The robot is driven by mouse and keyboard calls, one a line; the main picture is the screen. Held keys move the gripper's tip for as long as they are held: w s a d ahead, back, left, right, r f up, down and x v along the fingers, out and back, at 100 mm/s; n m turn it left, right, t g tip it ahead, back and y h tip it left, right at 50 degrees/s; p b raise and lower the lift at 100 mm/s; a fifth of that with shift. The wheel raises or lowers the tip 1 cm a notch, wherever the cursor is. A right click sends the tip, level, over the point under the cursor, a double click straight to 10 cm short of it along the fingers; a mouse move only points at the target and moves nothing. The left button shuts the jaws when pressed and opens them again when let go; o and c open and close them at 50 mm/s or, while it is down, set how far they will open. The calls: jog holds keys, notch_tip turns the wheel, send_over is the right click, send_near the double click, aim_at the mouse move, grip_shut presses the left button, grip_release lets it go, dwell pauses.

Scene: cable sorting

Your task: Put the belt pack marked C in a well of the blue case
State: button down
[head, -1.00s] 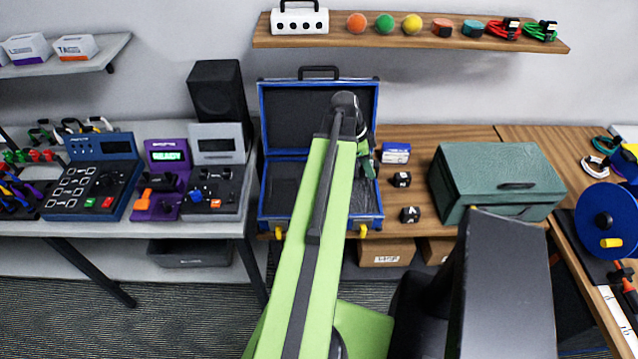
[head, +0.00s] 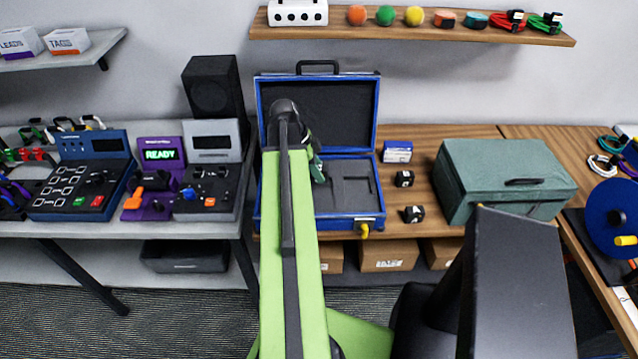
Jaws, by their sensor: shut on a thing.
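The blue case (head: 350,220) stands open on the wooden desk, its dark-lined lid (head: 345,110) upright. Outlined wells (head: 355,190) show in the right part of its dark lining; my green arm covers much of the left part. My gripper (head: 318,172) is partly visible just right of the arm's end, over the case. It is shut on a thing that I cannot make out. Two small black belt packs, one farther back (head: 404,178) and one nearer (head: 414,214), sit on the desk right of the case. I cannot read their marks surely. I see no mark C.
A blue-and-white box (head: 397,151) and a green-grey chest (head: 500,175) stand right of the case. A black speaker (head: 213,95) and control panels (head: 85,185) are at left. A wooden shelf (head: 430,28) hangs above. Bare desk shows around the belt packs.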

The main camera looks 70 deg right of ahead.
notch_tip(320, 180, down, 4)
jog(key=b, duration=0.4)
jog(key=shift+f, duration=0.15)
jog(key=shift+r, duration=0.2)
jog(key=shift+f, duration=0.15)
jog(key=c, duration=1.3)
grip_release()
jog(key=shift+r+p, duration=0.35)
jog(key=shift+r, duration=0.15)
jog(key=p+v, duration=1)
jog(key=v, duration=0.1)
jog(key=shift+w+r, duration=0.1)
jog(key=shift+w, duration=0.05)
